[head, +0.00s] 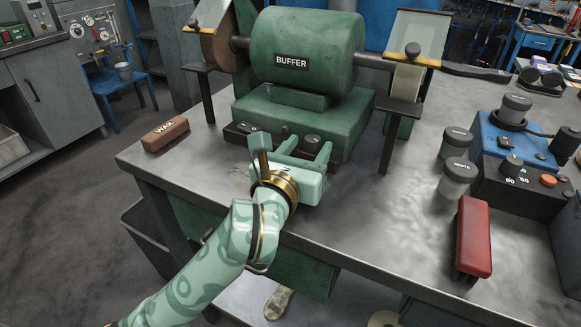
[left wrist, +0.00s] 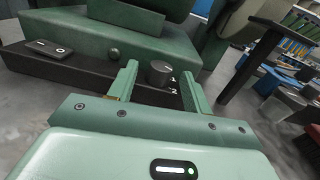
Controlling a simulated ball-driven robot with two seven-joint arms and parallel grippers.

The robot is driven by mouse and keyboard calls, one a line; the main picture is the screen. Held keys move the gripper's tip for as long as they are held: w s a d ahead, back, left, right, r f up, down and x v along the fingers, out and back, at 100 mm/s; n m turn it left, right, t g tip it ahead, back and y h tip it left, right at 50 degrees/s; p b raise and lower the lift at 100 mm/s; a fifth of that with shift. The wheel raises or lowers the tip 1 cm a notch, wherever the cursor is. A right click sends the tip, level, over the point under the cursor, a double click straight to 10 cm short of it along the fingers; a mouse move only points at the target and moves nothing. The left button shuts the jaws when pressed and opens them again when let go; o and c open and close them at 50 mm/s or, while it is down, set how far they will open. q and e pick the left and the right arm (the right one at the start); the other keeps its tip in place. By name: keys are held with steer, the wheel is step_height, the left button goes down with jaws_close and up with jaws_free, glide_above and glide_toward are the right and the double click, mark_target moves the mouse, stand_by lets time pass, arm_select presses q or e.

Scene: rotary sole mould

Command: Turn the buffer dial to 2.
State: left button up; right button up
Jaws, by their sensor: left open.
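The green buffer (head: 306,50), labelled BUFFER, stands on the metal bench. Its dial (head: 313,138) is a dark round knob at the right of the black control strip along the base. My right gripper is out of view.
A rocker switch (left wrist: 48,48) sits left of the dial on the strip. A brown WAX block (head: 165,134) lies at the bench's left. Dark legs flank the buffer.

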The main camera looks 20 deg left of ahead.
arm_select(q)
steer(key=s+p, duration=0.1)
steer(key=s, duration=0.2)
steer(key=s+p, duration=0.1)
steer(key=s, duration=0.3)
steer(key=s+p, duration=0.1)
steer(key=s, duration=0.3)
steer(key=shift+r, duration=0.25)
steer(key=s+p, duration=0.1)
steer(key=s, duration=0.1)
steer(key=s+p, duration=0.2)
steer(key=shift+s+d+f, duration=0.1)
steer(key=shift+s+f, duration=0.1)
steer(key=shift+s, duration=0.2)
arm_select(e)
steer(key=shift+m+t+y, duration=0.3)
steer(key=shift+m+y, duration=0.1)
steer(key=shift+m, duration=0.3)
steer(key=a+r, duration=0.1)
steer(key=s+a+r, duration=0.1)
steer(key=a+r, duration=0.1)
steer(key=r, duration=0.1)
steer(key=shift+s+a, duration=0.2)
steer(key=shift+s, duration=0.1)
